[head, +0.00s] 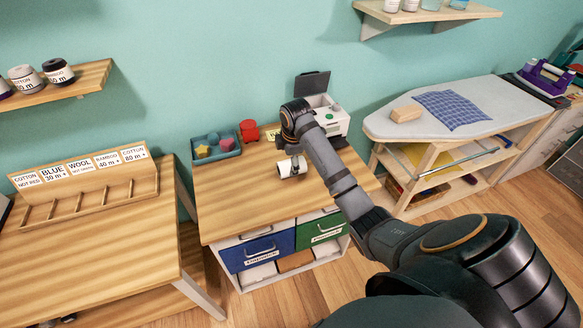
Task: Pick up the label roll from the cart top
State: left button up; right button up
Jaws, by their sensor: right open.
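The label roll (285,169), a small white cylinder, lies on its side on the wooden cart top (235,205). My right arm reaches in from the lower right and bends down over the cart. My right gripper (297,158) is at the roll's right end, pointing down and open. The wrist and the arm partly hide the fingers, and I cannot tell whether they touch the roll. My left gripper is not in view.
A blue tray (216,147) with colored shapes, a red item (249,130) and a white label printer (331,118) stand at the back of the cart. An ironing board (450,110) is right, a table (90,255) left. The cart's front left is clear.

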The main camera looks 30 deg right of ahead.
aim_at(288, 164)
jog(key=shift+w+d+r+n, duration=0.45)
jog(key=shift+w+r, duration=0.15)
jog(key=shift+r, duration=0.15)
jog(key=x, duration=0.4)
jog(key=shift+f, duration=0.15)
jog(key=shift+p+x, duration=0.55)
jog(key=shift+x, duration=2.55)
jog(key=shift+c, duration=0.4)
jog(key=c, duration=1.3)
jog(key=shift+c, duration=0.2)
